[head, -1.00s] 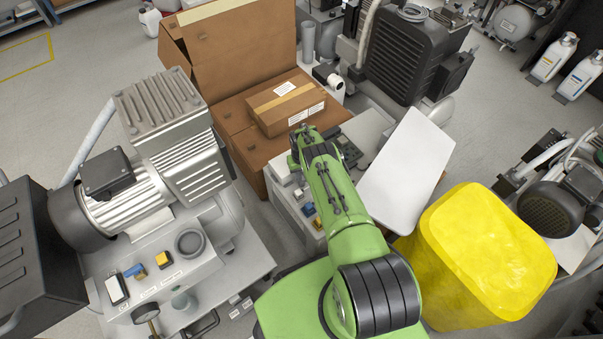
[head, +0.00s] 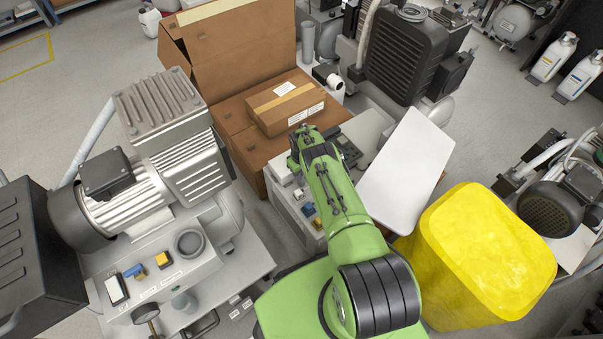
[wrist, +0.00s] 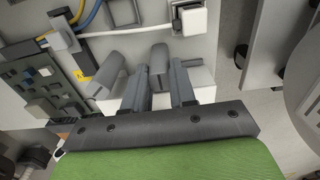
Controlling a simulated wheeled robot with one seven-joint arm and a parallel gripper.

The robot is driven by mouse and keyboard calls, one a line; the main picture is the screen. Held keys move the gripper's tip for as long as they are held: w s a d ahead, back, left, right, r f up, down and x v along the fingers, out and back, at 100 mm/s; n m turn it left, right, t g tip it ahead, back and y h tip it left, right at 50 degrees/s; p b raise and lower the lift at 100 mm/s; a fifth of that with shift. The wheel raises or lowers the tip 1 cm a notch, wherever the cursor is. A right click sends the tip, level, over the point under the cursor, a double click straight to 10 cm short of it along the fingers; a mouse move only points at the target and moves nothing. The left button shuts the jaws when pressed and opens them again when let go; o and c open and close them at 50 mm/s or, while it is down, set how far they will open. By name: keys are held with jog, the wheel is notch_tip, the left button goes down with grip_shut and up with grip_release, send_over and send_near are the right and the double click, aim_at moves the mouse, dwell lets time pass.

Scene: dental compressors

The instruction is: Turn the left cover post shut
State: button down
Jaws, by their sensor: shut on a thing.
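In the wrist view my gripper (wrist: 160,90) reaches in from the bottom, its two dark grey fingers closed on a grey cover post (wrist: 159,57). The post's upper end shows between and beyond the fingertips; its lower part is hidden by my gripper. A second grey post (wrist: 108,74) stands tilted just to the left, apart from the fingers. Both are beside white blocks in an open grey housing (wrist: 150,15). In the head view my green arm covers this spot, and the fingers and posts cannot be made out.
A green circuit board (wrist: 45,80) and blue and yellow wires lie left of the posts. A white connector (wrist: 189,18) is above right. In the head view, cardboard boxes (head: 285,105), a white panel (head: 407,165) and a yellow bin (head: 480,255) crowd the arm.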

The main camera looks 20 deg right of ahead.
jog(key=shift+s+f, duration=0.15)
jog(key=shift+s, duration=0.05)
jog(key=c, duration=1.2)
grip_release()
jog(key=shift+w, duration=0.1)
notch_tip(320, 180, up, 16)
jog(key=p, duration=0.7)
